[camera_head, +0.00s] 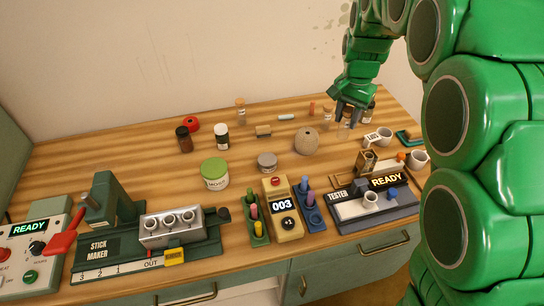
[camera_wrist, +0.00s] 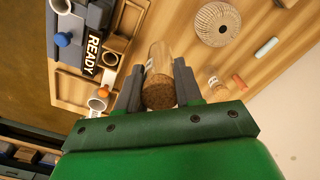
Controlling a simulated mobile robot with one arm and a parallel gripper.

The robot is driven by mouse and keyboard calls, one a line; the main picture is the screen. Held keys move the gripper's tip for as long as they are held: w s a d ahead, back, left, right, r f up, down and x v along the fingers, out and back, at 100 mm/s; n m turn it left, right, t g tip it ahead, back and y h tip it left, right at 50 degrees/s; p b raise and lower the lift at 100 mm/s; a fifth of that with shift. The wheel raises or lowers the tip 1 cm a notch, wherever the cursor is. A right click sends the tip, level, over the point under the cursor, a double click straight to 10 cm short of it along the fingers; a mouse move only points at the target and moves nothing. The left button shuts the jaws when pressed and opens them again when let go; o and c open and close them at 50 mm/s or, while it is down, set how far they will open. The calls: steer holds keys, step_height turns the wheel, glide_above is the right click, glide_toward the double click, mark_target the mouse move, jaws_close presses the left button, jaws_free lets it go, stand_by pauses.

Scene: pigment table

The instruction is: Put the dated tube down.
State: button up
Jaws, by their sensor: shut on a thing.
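My gripper (camera_head: 347,112) is at the far right of the table in the head view, pointing down. In the wrist view my gripper (camera_wrist: 158,88) is shut on a clear glass tube (camera_wrist: 159,56) with a brown cork. The cork end faces the wrist camera, between the two dark fingers. A pale label shows on the tube's side, but its writing is too small to read. In the head view the fingers largely hide the tube, and I cannot tell whether its base touches the table.
Another corked tube (camera_head: 327,112) stands just left of my gripper. A green-lidded jar (camera_head: 214,173) stands mid-table. Bare wood (camera_head: 335,152) shows between the ball and tester.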

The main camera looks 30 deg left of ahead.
steer(key=s+a+r, duration=0.2)
steer(key=s+a, duration=0.2)
steer(key=s, duration=0.7)
steer(key=s+a+r, duration=0.2)
steer(key=s+a, duration=0.2)
steer(key=s, duration=0.6)
glide_above(267, 159)
steer(key=shift+m, duration=0.3)
steer(key=shift+f, duration=6.3)
steer(key=shift+f, duration=0.1)
steer(key=o, duration=1)
step_height(267, 159, up, 12)
